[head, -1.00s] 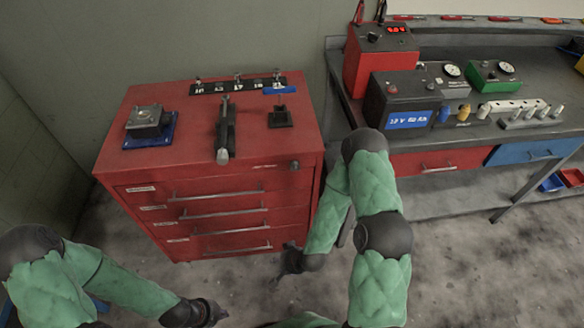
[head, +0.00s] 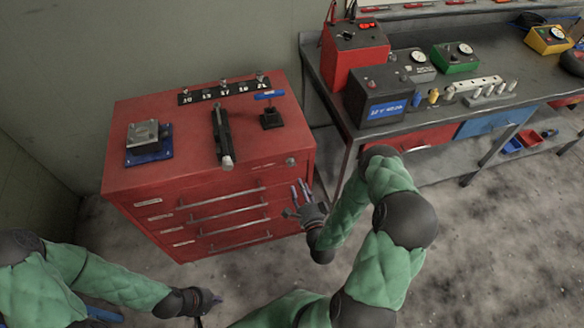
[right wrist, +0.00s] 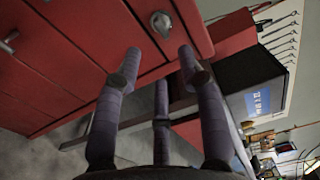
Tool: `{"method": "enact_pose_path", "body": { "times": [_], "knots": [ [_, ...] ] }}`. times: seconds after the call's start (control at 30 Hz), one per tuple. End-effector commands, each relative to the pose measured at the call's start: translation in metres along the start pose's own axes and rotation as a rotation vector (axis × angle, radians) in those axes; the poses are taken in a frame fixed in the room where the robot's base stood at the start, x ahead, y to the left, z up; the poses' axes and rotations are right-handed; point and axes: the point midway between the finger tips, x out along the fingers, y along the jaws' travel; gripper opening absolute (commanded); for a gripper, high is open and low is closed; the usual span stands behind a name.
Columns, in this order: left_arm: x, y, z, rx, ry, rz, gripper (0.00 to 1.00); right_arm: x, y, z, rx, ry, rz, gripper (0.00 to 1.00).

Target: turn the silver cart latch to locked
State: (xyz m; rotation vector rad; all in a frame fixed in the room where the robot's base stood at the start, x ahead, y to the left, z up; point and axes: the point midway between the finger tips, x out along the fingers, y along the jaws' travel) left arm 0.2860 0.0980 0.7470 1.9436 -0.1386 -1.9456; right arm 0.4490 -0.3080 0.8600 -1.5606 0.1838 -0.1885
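The silver latch (head: 291,161) is a small round knob at the upper right of the red cart's (head: 140,178) front face. It also shows in the right wrist view (right wrist: 161,23), beyond the fingertips; its exact turn is too small to tell. My right gripper (head: 301,191) is in front of the cart's right side, below the latch and apart from it. In the right wrist view my right gripper (right wrist: 160,66) has its fingers spread with nothing between them. My left gripper (head: 215,299) is low in front of the cart, and its finger opening is unclear.
A grey workbench (head: 440,130) with meters stands at right. The floor before the cart is clear.

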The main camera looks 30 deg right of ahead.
Motion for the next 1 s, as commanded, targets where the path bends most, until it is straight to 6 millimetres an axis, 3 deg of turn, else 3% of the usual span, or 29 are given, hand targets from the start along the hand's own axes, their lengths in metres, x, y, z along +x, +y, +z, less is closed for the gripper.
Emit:
{"method": "enact_pose_path", "body": {
  "times": [0.3, 0.5, 0.97, 1.0],
  "knots": [
    [0.004, -0.001, 0.0, 0.0, 0.0, 0.0, 0.0, 0.057, 0.0, 0.001, -0.002, -0.002, -0.002, 0.4],
    [0.005, -0.002, 0.0, 0.0, 0.0, 0.0, 0.0, 0.082, 0.001, 0.001, -0.002, -0.002, 0.0, 0.4],
    [0.006, -0.002, 0.0, 0.0, 0.0, 0.0, 0.0, 0.092, 0.001, 0.001, -0.002, -0.001, 0.003, 0.4],
    [0.006, -0.002, 0.0, 0.0, 0.0, 0.0, 0.0, 0.092, 0.001, 0.001, -0.002, -0.001, 0.003, 0.29]
  ]
}}
